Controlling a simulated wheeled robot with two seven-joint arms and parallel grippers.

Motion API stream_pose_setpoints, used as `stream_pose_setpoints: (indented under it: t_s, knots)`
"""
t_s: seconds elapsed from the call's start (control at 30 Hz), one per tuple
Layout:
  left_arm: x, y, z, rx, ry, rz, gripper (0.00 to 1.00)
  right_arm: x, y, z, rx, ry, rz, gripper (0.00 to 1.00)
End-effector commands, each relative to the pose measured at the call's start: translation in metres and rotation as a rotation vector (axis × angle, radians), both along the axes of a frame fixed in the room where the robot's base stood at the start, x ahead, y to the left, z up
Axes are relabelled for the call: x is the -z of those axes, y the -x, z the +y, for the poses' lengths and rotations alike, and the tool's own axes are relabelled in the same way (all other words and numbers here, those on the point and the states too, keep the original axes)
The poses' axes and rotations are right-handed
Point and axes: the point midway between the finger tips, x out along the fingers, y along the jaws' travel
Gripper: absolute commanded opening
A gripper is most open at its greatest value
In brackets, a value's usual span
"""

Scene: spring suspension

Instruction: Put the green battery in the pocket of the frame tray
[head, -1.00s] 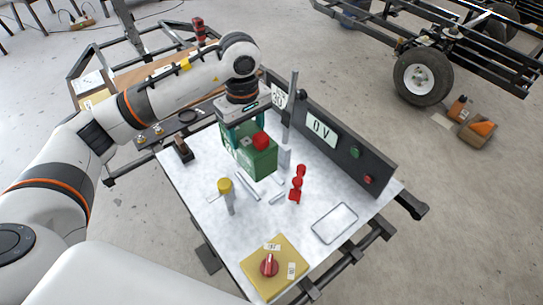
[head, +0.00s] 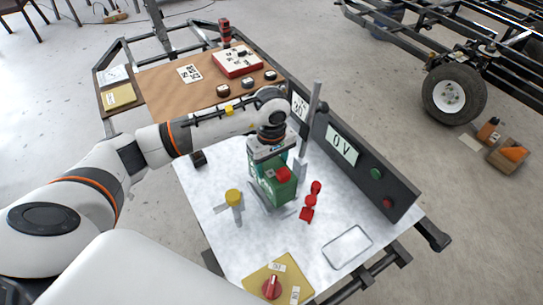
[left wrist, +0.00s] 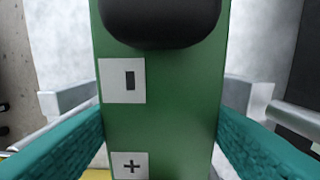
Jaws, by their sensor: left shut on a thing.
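The green battery (head: 278,192) has a red terminal cap on top and stands upright under my left gripper (head: 270,158). In the left wrist view, the green battery (left wrist: 165,115) fills the middle, with a black cap and minus and plus labels. The teal fingers of my left gripper (left wrist: 160,130) press on both sides of it. The battery is over light metal strips on the white bench top, beside a yellow-capped post (head: 233,198). The pocket under it is mostly hidden, and I cannot tell whether the battery touches the bottom. My right gripper is not in view.
A dark panel (head: 360,165) reading 0 V stands along the right bench edge. Red terminals (head: 310,202) are just right of the battery. A thin rounded outline (head: 348,247) and a yellow plate with a red knob (head: 271,287) are nearer. A wooden board (head: 165,90) lies behind.

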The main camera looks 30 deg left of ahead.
Motion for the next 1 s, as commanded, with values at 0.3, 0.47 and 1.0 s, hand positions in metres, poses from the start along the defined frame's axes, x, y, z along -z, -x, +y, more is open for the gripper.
stream_pose_setpoints:
  t_s: [0.3, 0.47, 1.0]
  knots:
    - [0.016, -0.002, 0.000, 0.000, 0.003, -0.007, 0.00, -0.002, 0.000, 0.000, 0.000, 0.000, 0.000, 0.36]
    - [0.033, -0.002, -0.001, 0.000, 0.004, -0.008, 0.00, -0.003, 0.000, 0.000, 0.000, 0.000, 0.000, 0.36]
    - [0.041, 0.000, 0.000, 0.000, -0.001, -0.001, 0.79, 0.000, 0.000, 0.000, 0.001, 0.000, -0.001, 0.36]
